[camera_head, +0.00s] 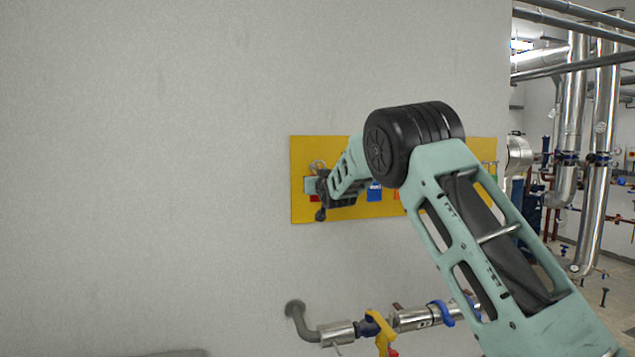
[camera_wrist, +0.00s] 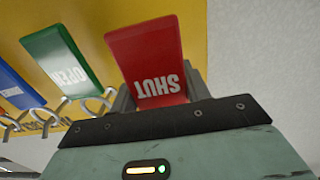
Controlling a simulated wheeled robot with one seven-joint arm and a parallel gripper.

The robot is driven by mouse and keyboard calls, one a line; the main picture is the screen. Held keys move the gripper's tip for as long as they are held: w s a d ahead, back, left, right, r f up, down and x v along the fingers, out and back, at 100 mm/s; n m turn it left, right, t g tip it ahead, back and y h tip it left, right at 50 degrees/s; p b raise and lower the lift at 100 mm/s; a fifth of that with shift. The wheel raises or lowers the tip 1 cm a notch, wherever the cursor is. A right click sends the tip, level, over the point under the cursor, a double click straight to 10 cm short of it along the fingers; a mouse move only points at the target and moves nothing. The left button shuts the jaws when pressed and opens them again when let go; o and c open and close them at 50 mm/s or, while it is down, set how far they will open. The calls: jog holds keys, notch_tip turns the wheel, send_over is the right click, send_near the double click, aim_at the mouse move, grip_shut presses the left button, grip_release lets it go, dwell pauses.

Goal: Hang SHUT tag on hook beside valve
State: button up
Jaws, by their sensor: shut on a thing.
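The red SHUT tag (camera_wrist: 146,55) is between the fingers of my gripper (camera_wrist: 158,84) in the wrist view, its lettering upside down. My gripper is shut on it, in front of the yellow board. I cannot tell whether the tag still touches a hook. In the head view my gripper (camera_head: 318,188) is at the board's left end, and only a bit of red (camera_head: 314,198) shows there. A pipe with a yellow-handled valve (camera_head: 381,330) runs along the wall, low and to the right. I cannot make out a hook beside it.
The yellow board (camera_head: 302,212) also holds a green OPEN tag (camera_wrist: 62,57) and a blue tag (camera_wrist: 14,88), with metal hooks (camera_wrist: 98,104) below them. A blue handle (camera_head: 441,312) sits further along the pipe. The wall (camera_head: 150,180) to the left is bare.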

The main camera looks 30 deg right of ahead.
jog(key=shift+w+d, duration=0.1)
jog(key=shift+w, duration=0.2)
jog(key=shift+w+d+p, duration=0.2)
jog(key=shift+w+p, duration=0.2)
jog(key=shift+w, duration=0.25)
jog(key=shift+w+d, duration=0.1)
jog(key=shift+w, duration=0.35)
jog(key=b+v, duration=0.7)
jog(key=v, duration=0.1)
dwell(1.1)
jog(key=shift+s+r, duration=0.1)
jog(key=shift+r, duration=0.1)
dwell(0.9)
